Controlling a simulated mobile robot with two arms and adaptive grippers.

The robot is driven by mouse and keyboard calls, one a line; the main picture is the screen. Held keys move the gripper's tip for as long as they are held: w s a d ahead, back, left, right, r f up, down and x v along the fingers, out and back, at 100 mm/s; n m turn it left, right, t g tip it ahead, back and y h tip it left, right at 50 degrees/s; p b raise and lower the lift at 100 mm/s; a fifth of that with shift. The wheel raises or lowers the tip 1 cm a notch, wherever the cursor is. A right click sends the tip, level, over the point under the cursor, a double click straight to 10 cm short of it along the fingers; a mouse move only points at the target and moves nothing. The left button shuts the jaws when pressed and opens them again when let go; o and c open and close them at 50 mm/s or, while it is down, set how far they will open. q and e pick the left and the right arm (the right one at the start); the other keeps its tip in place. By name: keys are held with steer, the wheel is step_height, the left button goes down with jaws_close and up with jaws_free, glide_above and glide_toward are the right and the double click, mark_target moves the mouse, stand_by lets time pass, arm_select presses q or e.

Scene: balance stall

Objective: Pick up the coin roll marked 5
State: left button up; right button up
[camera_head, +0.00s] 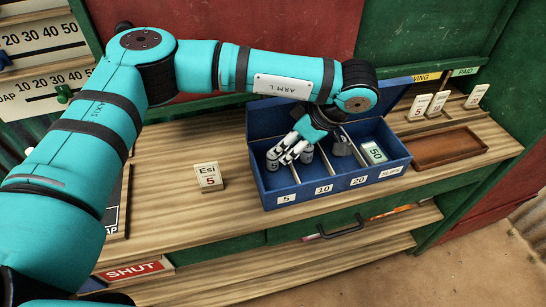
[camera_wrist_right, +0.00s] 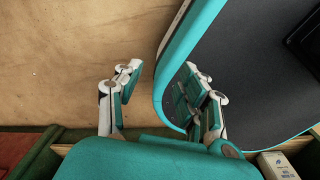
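A blue cash box (camera_head: 335,191) with its lid up stands on the counter, its front labelled 5, 10, 20 and slips. A small grey coin roll (camera_head: 272,164) stands in the left compartment, behind the label 5; I cannot read a number on it. A second grey roll (camera_head: 307,154) stands just right of the fingers. My left gripper (camera_head: 283,155) reaches down into the box, its fingertips close above and beside the left roll. Whether they touch or hold it is unclear. My right gripper (camera_wrist_right: 165,88) is open in the right wrist view, with no roll between its fingers.
A dark grey piece (camera_head: 341,146) and a 50 packet (camera_head: 375,153) sit further right in the box. A card marked Esi 5 (camera_head: 208,176) stands left of the box. A brown tray (camera_head: 449,148) and small cards (camera_head: 437,103) are to the right.

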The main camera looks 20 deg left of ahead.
mark_target(273, 161)
arm_select(q)
steer(key=shift+a+f, duration=0.35)
steer(key=shift+f, duration=0.25)
steer(key=shift+a+f, duration=0.15)
steer(key=shift+f, duration=0.05)
steer(key=p+x, duration=0.1)
steer(key=x, duration=0.3)
steer(key=shift+s+a+f+p, duration=0.15)
steer(key=shift+f+p, duration=0.05)
steer(key=shift+p, duration=0.2)
steer(key=shift+f, duration=0.2)
steer(key=c, duration=0.4)
jaws_close()
arm_select(e)
steer(key=w+r, duration=0.2)
steer(key=w, duration=0.1)
steer(key=shift+a+r+t, duration=0.1)
steer(key=shift+t, duration=0.2)
